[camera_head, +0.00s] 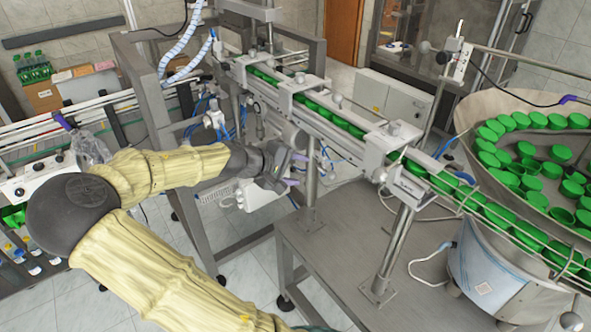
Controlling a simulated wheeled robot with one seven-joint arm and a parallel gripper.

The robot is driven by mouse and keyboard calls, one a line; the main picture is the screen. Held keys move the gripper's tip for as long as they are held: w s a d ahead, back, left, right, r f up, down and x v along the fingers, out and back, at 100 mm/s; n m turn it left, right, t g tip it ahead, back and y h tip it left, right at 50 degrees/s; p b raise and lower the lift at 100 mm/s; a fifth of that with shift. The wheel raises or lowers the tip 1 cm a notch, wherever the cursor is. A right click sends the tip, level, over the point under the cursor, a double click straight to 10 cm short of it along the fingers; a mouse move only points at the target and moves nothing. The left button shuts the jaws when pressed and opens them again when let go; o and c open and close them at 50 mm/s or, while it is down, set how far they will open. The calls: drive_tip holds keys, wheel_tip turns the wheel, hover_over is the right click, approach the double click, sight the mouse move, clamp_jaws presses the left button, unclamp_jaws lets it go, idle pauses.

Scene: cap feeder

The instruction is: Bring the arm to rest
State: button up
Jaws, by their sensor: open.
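My arm, in a yellow fabric cover, reaches from the bottom of the head view up to a dark elbow at the left, then back right to the middle. My gripper (296,171) is at its end, near the grey frame and below the cap chute (345,125). Its jaws are open, and I see nothing between them. The fingers are small in the view, partly against the machine behind them. I cannot tell whether they touch the frame.
Green caps fill the chute and the large round feeder bowl (474,108) at the right. Tiled floor shows at lower left.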

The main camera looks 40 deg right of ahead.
drive_tip(key=shift+f, duration=0.1)
drive_tip(key=s+a+f+m+y, duration=0.1)
drive_tip(key=s+a+f+y, duration=0.15)
drive_tip(key=a+f, duration=0.25)
drive_tip(key=s+a+f+y, duration=0.1)
drive_tip(key=a+f+y, duration=0.3)
drive_tip(key=a+f, duration=0.15)
drive_tip(key=s+a+r+t+y, duration=0.1)
drive_tip(key=s+a+r+y, duration=0.1)
drive_tip(key=a, duration=0.6)
drive_tip(key=s+a+r+t+y, duration=0.2)
drive_tip(key=s+a+r, duration=0.1)
drive_tip(key=a, duration=0.6)
drive_tip(key=shift+s+a+r+n+t+y, duration=0.15)
drive_tip(key=shift+s+r+n+t+y, duration=0.1)
drive_tip(key=shift+n+t+y, duration=0.1)
drive_tip(key=c, duration=0.3)
drive_tip(key=shift+w, duration=0.1)
